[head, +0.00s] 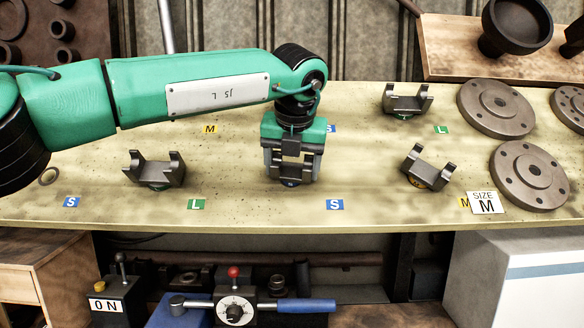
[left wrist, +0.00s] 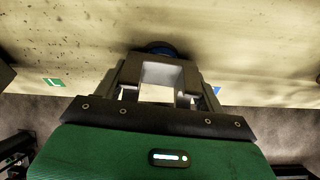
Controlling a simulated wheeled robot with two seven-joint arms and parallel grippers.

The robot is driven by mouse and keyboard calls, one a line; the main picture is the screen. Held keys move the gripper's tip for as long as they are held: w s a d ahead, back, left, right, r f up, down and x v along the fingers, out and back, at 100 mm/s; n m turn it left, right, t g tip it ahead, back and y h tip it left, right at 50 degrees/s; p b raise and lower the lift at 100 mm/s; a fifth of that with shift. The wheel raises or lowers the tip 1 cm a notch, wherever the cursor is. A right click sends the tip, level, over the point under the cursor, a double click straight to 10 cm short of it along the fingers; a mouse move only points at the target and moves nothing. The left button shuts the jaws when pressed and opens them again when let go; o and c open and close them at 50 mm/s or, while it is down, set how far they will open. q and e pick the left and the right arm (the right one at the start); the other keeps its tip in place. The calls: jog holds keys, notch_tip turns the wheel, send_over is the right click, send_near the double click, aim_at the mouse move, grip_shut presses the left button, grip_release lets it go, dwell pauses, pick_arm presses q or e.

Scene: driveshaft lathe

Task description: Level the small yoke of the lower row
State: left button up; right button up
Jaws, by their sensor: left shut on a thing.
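My left gripper (head: 291,170) reaches down over the middle of the lower row and is shut on the small yoke (head: 290,182). The fingers hide much of the yoke in the head view. In the left wrist view the yoke (left wrist: 162,76) shows between the fingers, with a blue round part (left wrist: 158,49) at its far end. It looks roughly upright; whether it is exactly level or touches the table I cannot tell. A blue S label (head: 335,205) lies to its front right. My right gripper is not in view.
In the lower row, one yoke (head: 155,171) stands left and another (head: 428,168) tilts at right, by the SIZE M card (head: 485,203). A further yoke (head: 407,101) stands behind. Flanged discs (head: 497,107) fill the right end. The table (head: 240,205) is clear in front.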

pick_arm(q)
jog(key=shift+f+n+b, duration=0.1)
jog(key=shift+n+b, duration=0.5)
jog(key=shift+b, duration=0.2)
jog(key=shift+w+f, duration=0.1)
dwell(0.5)
jog(key=o, duration=1.8)
